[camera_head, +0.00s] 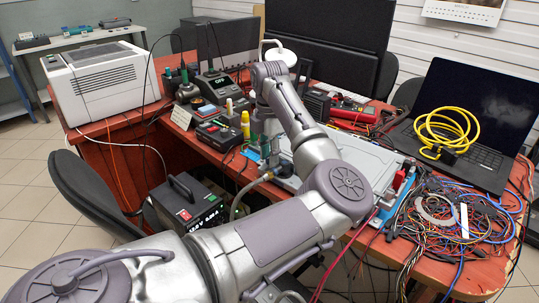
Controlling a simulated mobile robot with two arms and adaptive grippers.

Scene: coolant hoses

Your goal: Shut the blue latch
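A pale grey flat unit (362,158) lies on the red table, partly hidden by my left arm. Blue parts show at its left side (251,155), close to a hose fitting, and a blue part with a red one shows at its right end (402,188). I cannot tell which is the latch or how it stands. My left arm crosses the picture from the lower left. My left gripper (264,132) points down near the unit's left side, partly behind the forearm; its fingers are too small and covered to read. My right gripper is not in view.
A soldering station (216,86) and yellow bottle (245,124) stand behind. Tangled cables (455,222) and a laptop (475,115) crowd the right.

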